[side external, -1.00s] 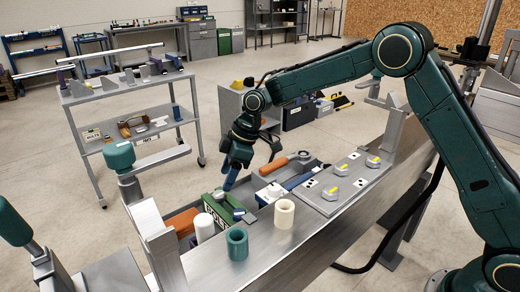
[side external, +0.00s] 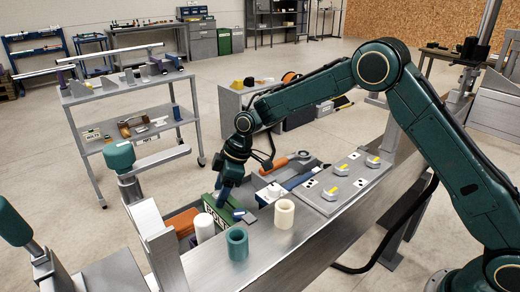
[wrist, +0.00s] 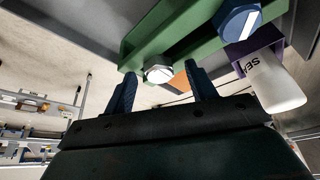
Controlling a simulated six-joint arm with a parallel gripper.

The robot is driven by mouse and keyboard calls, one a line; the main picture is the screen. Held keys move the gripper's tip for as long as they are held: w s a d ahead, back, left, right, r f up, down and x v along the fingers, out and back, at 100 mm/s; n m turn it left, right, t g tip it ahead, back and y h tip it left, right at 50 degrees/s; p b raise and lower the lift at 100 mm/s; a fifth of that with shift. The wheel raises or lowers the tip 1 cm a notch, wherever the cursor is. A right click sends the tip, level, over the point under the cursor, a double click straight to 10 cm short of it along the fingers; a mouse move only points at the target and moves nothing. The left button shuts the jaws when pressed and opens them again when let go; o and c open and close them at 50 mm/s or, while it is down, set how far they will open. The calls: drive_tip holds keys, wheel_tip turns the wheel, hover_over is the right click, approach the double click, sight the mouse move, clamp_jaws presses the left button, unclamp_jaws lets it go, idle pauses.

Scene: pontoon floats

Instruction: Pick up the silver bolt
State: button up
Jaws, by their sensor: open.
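The silver bolt (wrist: 158,74) has a pale round head with a white stripe and sits on the green holder (wrist: 185,38) in the wrist view. The green holder also shows in the side view (side external: 209,209). A blue bolt (wrist: 238,20) with a white stripe sits on the same holder, to the right. My gripper (wrist: 160,71) is open, with one dark blue finger on each side of the silver bolt's head and gaps visible between them. In the side view my gripper (side external: 222,199) is low over the holder and hides the silver bolt.
A white bottle (wrist: 275,85) stands in a purple bracket beside the holder. On the bench edge are a teal cup (side external: 237,244) and a cream cup (side external: 284,214). An orange-handled tool (side external: 277,164) lies behind. A plate with several yellow-marked nuts (side external: 350,180) is at right.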

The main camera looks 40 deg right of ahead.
drive_tip(key=c, duration=1.2)
drive_tip(key=shift+r, duration=0.2)
wheel_tip(320, 180, up, 20)
drive_tip(key=shift+f, duration=0.15)
idle(0.6)
drive_tip(key=s+r+n+g, duration=0.1)
drive_tip(key=s+r+n, duration=0.1)
drive_tip(key=s, duration=0.9)
drive_tip(key=s+d+r+n+g, duration=0.1)
drive_tip(key=s+r+n, duration=0.2)
drive_tip(key=s, duration=0.8)
drive_tip(key=shift+s+n+y, duration=0.3)
drive_tip(key=shift+n, duration=0.2)
